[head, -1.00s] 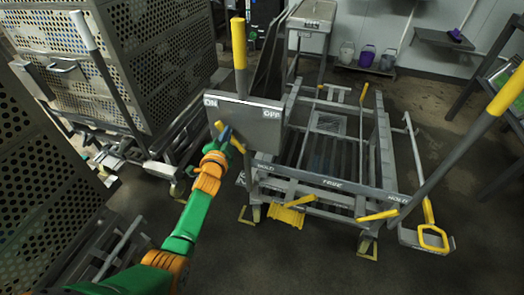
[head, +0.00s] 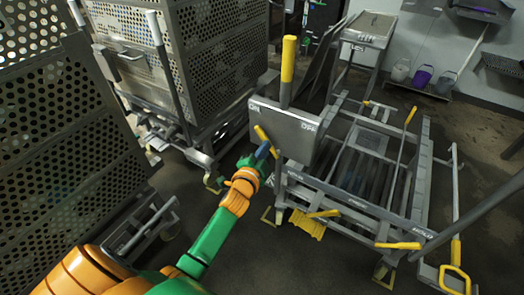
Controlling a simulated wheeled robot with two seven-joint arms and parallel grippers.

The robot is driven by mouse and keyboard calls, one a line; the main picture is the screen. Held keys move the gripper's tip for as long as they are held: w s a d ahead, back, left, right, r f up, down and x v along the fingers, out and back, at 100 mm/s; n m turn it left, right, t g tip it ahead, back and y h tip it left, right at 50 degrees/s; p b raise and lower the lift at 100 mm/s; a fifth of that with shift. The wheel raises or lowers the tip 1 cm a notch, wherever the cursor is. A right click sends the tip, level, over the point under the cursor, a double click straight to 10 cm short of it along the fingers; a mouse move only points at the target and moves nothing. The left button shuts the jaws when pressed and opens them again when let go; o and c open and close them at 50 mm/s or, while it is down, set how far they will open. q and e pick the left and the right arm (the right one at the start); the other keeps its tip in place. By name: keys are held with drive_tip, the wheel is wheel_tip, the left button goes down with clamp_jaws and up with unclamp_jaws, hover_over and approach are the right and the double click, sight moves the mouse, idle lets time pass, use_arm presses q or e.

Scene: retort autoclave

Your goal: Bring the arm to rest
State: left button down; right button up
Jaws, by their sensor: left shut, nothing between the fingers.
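My left arm, green and orange, comes in from the bottom left. Its left gripper (head: 262,152) is shut and empty, close to the left edge of a grey panel (head: 290,132) marked ON and OFF. A short lever with a yellow end (head: 264,137) shows right by the fingertips; I cannot tell whether they touch. A tall post with a yellow grip (head: 288,60) rises above the panel. My right gripper is not in view.
A grey trolley frame (head: 400,215) with yellow handles stands on the right. Perforated metal crates on wheeled carts (head: 205,65) stand at the left and back.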

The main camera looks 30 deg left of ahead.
use_arm(q)
drive_tip(key=s+d+f+n+g+h+p, duration=0.1)
drive_tip(key=s+d+f+g, duration=0.15)
drive_tip(key=s+f, duration=0.6)
drive_tip(key=s+d+f+n+g+h+p, duration=0.15)
drive_tip(key=s+f+g, duration=0.35)
drive_tip(key=f, duration=0.6)
drive_tip(key=s+d+f+n+g, duration=0.1)
drive_tip(key=s+f+g, duration=0.3)
drive_tip(key=s, duration=1)
drive_tip(key=s+d+f+n+g+p, duration=0.1)
drive_tip(key=s+f+n+g, duration=0.2)
drive_tip(key=s+f, duration=0.6)
drive_tip(key=s, duration=0.6)
drive_tip(key=shift+s+d+g, duration=0.25)
drive_tip(key=shift+s+g, duration=0.05)
drive_tip(key=shift+g, duration=0.05)
drive_tip(key=shift+n, duration=0.25)
